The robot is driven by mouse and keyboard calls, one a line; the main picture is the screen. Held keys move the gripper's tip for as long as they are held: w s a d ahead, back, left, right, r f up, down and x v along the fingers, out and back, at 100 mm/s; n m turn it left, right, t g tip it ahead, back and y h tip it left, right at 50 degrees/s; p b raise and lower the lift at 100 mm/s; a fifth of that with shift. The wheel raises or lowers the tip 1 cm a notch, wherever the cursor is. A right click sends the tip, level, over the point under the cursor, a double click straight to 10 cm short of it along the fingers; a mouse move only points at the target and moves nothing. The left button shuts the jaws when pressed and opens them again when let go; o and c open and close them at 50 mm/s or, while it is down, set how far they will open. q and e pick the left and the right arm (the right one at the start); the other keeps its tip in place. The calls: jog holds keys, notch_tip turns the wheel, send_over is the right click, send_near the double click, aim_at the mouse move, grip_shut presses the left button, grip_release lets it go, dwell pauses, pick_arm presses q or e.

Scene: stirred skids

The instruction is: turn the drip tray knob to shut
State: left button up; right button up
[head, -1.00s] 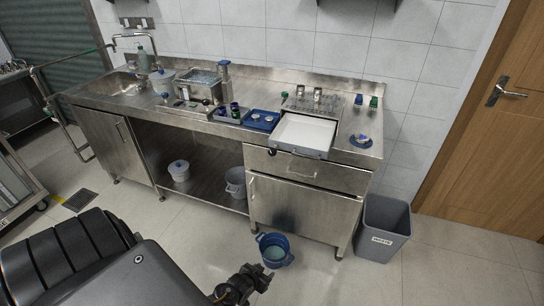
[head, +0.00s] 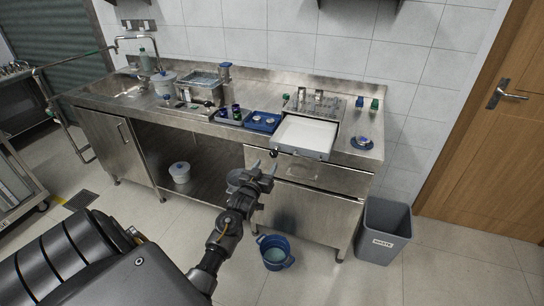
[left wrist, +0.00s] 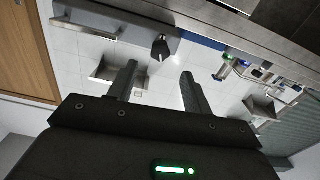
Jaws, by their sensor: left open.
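The drip tray (head: 306,135) is a white, shallow tray with a grey metal front, at the right part of the steel counter. Its small black knob (head: 273,153) sits at the left end of that front. In the left wrist view the black knob (left wrist: 160,46) shows below the grey tray front, ahead of the fingers and in line with the gap between them. My left gripper (head: 265,168) is open and empty, just below and in front of the knob, apart from it. The knob's turn setting is too small to read. My right gripper is not in view.
The steel counter (head: 330,81) has a drawer and cabinet below the tray. A blue tray (head: 262,121) and small jars stand left of it. A blue bucket (head: 274,253) and a grey waste bin (head: 384,229) stand on the floor. The space before the tray is clear.

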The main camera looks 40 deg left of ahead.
aim_at(273, 155)
pick_arm(q)
jog(key=x, duration=0.7)
jog(key=shift+p, duration=0.3)
jog(key=c, duration=1)
